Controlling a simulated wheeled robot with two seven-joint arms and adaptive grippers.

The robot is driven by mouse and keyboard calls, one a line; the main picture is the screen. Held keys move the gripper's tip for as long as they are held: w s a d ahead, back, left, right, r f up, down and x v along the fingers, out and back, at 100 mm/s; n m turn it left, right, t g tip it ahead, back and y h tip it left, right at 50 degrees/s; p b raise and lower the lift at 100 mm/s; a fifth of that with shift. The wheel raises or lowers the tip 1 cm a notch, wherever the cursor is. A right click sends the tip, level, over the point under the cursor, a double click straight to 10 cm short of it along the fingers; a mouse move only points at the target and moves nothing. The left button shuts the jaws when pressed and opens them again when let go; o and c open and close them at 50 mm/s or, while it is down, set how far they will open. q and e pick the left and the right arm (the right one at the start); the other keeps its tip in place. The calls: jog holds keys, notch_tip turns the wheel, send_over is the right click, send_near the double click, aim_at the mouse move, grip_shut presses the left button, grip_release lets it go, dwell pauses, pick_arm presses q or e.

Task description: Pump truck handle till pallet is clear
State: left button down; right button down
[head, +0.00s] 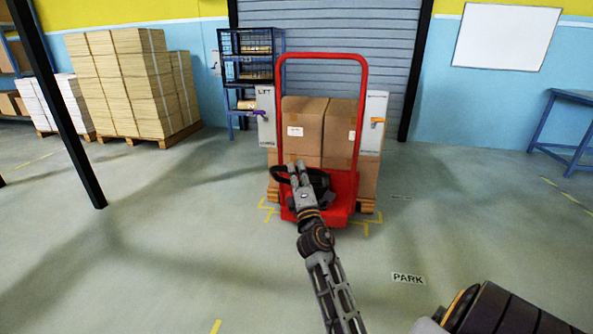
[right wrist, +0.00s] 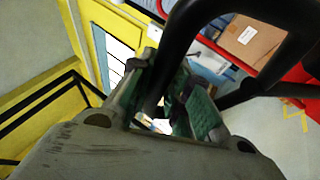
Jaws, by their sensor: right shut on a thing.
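The red pallet truck (head: 346,190) stands in the middle of the head view, with a tall red hoop frame. Its black looped handle (head: 279,171) sticks out toward me at the left front of the truck. My right gripper (head: 294,169) is shut on this handle. In the right wrist view the black handle bar (right wrist: 179,52) passes between the green-padded fingers (right wrist: 172,100). The wooden pallet (head: 366,206) carries brown cartons (head: 304,120) behind the truck. I cannot tell whether the pallet touches the floor. My left gripper is not in view.
A grey panel with a purple lever (head: 266,115) and another with an orange lever (head: 375,121) flank the cartons. Stacked cartons (head: 120,80), a blue rack (head: 230,75) and a dark post (head: 70,115) stand left. Floor around the PARK label (head: 407,278) is clear.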

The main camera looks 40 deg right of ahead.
jog(key=shift+w+d+f, duration=0.1)
jog(key=shift+d+f, duration=0.1)
jog(key=shift+f, duration=0.35)
jog(key=shift+d+f, duration=0.15)
jog(key=shift+f, duration=0.35)
jog(key=c, duration=1.7)
grip_release()
jog(key=o, duration=0.4)
jog(key=shift+w+d+f+g, duration=0.15)
jog(key=shift+g, duration=0.15)
jog(key=shift+r, duration=0.4)
jog(key=shift+r, duration=4.9)
